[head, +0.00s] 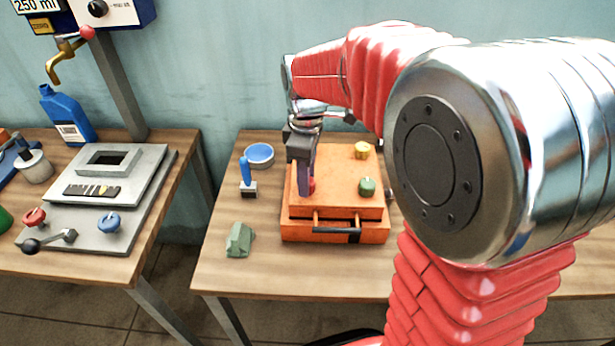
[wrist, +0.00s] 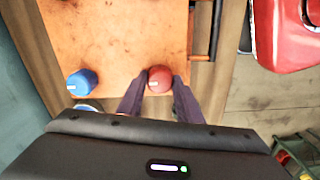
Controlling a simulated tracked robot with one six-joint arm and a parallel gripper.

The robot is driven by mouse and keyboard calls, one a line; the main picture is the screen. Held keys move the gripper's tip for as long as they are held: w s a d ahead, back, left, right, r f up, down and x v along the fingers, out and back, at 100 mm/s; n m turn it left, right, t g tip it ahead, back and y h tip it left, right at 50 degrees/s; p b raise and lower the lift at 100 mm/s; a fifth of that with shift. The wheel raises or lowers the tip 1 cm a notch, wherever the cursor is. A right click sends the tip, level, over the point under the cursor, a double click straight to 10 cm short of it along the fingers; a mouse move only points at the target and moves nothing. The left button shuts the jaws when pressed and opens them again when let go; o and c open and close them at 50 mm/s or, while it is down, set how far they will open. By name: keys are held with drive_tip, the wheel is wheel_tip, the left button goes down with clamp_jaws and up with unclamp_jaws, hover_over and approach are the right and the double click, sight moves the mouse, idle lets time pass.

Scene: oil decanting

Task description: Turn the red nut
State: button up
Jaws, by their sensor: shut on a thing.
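The red nut (head: 312,184) sits on top of the orange box (head: 335,211), near its front left, partly hidden by my gripper in the head view. In the wrist view the red nut (wrist: 160,77) shows as a round red knob with a small white mark. My gripper (head: 306,188) points down at it from above. In the wrist view the two dark fingers of my gripper (wrist: 157,84) stand on either side of the nut and are shut on it. The nut's lower sides are hidden by the fingers.
On the box are a yellow nut (head: 361,150), a green nut (head: 367,187) and a blue nut (wrist: 82,82). A blue bowl (head: 259,155), a blue-handled tool (head: 247,180) and a green block (head: 239,239) stand left of the box. A second table (head: 120,262) is further left.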

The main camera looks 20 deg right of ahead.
drive_tip(key=shift+s+f, duration=0.2)
drive_tip(key=o, duration=1)
drive_tip(key=shift+w+r, duration=0.1)
drive_tip(key=shift+r, duration=0.05)
drive_tip(key=shift+o, duration=0.2)
drive_tip(key=shift+r, duration=0.1)
wheel_tip(320, 180, up, 14)
drive_tip(key=shift+f, duration=0.25)
